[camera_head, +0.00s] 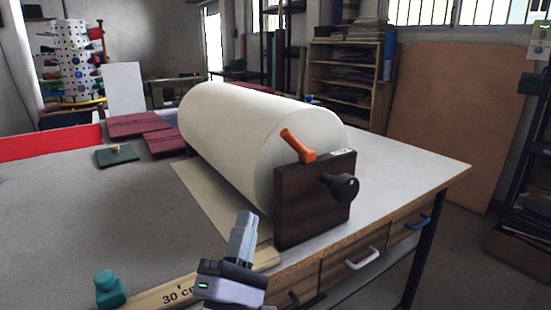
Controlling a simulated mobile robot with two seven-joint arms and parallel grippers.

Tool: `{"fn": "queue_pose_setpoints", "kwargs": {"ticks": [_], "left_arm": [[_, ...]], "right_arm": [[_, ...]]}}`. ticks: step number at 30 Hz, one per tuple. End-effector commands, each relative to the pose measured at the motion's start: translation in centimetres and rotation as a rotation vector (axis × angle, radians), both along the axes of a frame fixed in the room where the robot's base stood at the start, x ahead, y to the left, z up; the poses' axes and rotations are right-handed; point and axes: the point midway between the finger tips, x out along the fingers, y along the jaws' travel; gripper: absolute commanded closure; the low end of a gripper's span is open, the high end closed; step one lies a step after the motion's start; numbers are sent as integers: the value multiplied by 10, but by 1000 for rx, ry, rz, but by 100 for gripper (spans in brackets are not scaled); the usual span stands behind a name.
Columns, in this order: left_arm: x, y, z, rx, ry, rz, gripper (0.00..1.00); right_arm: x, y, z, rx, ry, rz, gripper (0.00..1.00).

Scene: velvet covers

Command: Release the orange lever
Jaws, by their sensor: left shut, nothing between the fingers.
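The orange lever (297,145) sticks up and to the left from the top of a dark wooden end block (312,200). The block stands at the near end of a large white roll (235,130) on the table. A black knob (341,187) juts from the block's right side. My left gripper (246,220) is shut and empty, low in front of the roll, left of the block and below the lever, apart from it. My right gripper is out of view.
A wooden ruler bar (170,293) and a teal knob-like object (109,289) lie at the table's front edge. Dark red covers (138,124) and a green plate (116,155) lie at the back left. Drawers with handles (362,257) are under the front edge. The table's left middle is clear.

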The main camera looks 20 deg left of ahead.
Motion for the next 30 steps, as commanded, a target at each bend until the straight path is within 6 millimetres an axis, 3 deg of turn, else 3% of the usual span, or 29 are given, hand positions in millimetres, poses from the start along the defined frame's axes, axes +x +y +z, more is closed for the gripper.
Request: {"fn": "queue_pose_setpoints", "kwargs": {"ticks": [7, 20, 30], "left_arm": [[16, 1, 15, 2, -3, 1, 100], [82, 8, 63, 2, -2, 1, 100], [97, -15, 86, 2, 2, 0, 100]], "right_arm": [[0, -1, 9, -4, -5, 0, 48], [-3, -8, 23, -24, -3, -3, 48], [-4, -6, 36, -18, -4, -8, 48]]}}
